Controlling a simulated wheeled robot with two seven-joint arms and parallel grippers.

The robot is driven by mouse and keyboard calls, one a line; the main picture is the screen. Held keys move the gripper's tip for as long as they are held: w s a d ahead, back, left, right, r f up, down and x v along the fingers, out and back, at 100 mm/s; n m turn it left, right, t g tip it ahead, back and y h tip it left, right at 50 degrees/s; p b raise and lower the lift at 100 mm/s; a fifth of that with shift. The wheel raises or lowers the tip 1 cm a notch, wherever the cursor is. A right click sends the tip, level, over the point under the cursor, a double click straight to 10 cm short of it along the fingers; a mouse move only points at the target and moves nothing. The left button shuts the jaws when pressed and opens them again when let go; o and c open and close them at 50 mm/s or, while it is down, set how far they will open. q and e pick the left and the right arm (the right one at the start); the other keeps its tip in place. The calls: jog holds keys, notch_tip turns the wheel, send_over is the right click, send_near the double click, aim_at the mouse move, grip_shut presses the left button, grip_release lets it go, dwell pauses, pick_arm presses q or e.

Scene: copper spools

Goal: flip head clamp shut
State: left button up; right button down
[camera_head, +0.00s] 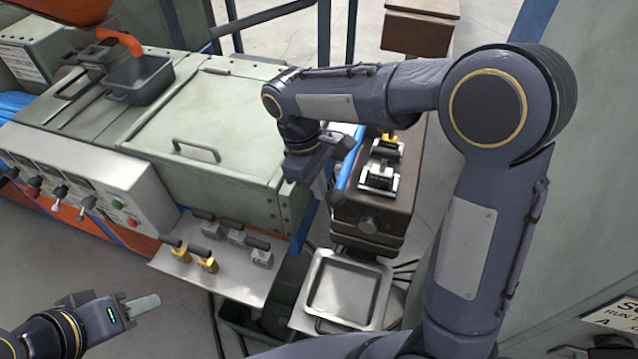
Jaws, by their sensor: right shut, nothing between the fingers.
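A long brown unit (372,208) stands right of the green cabinet. On its top are a silver and black clamp-like fitting (379,179) and a similar one with a yellow part (388,147) behind it. I cannot tell for certain which is the head clamp. My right gripper (321,188) points down at the left side of the brown unit, shut and empty, beside a dark rounded knob (336,199); I cannot tell whether they touch. My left gripper (142,304) is low at the left, over the floor, away from the unit; its fingers overlap in view.
A metal shelf (236,283) holds several yellow and grey dark-handled pieces. A shallow metal tray (347,292) lies below the brown unit, beside a dark green bin (240,318). The green cabinet (222,140) and its switch panel (125,180) fill the left.

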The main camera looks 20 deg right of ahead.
jog(key=s+d, duration=0.2)
jog(key=d, duration=0.1)
jog(key=s+d, duration=0.1)
jog(key=shift+d, duration=0.15)
jog(key=v, duration=0.8)
jog(key=shift+f, duration=0.1)
dwell(0.5)
